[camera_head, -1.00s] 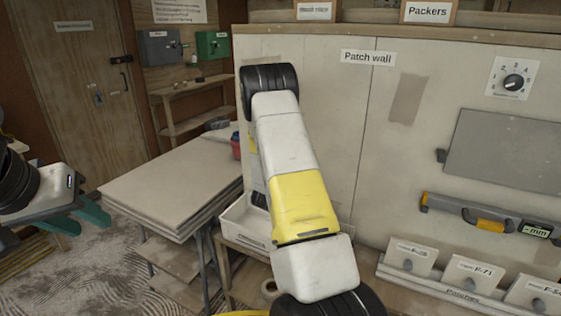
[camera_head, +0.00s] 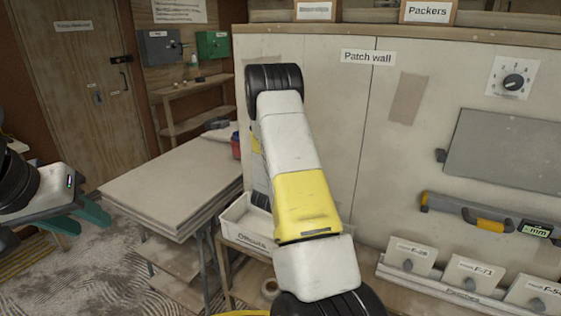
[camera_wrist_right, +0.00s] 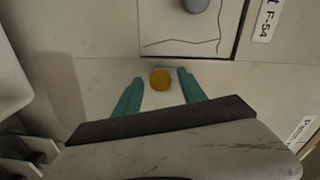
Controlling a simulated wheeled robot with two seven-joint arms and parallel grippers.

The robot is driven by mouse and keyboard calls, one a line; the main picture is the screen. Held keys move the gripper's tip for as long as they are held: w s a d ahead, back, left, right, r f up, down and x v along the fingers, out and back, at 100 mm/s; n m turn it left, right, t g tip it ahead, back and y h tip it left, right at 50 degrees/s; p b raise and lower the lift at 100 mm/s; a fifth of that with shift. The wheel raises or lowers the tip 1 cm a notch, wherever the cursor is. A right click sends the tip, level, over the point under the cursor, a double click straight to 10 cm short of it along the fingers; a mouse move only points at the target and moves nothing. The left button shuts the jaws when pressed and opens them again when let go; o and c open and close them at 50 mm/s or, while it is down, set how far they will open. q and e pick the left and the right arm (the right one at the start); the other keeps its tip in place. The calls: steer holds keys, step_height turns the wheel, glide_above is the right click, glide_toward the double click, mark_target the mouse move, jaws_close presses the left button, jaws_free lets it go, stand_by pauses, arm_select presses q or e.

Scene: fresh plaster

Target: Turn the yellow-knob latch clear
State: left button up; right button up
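The yellow knob (camera_wrist_right: 160,79) of the latch shows in the right wrist view, just below the edge of a cracked panel (camera_wrist_right: 180,35). My right gripper (camera_wrist_right: 160,84) is open, with one teal finger on each side of the knob and a visible gap to it. The latch's bar cannot be made out. In the head view my right arm covers part of the patch wall, and neither the right gripper nor the knob shows. My left gripper (camera_head: 80,218) is open and empty at the left, over the floor, far from the wall.
The patch wall (camera_head: 335,110) carries a dial (camera_head: 513,82), a grey plate (camera_head: 505,150) and a level (camera_head: 480,214). A rack of labelled patches (camera_head: 470,275) stands below. A white tray (camera_head: 240,232) and stacked boards (camera_head: 165,190) lie left of my right arm.

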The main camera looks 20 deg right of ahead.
steer(key=v, duration=0.8)
steer(key=shift+w+r, duration=0.1)
steer(key=shift+w, duration=0.05)
stand_by(0.5)
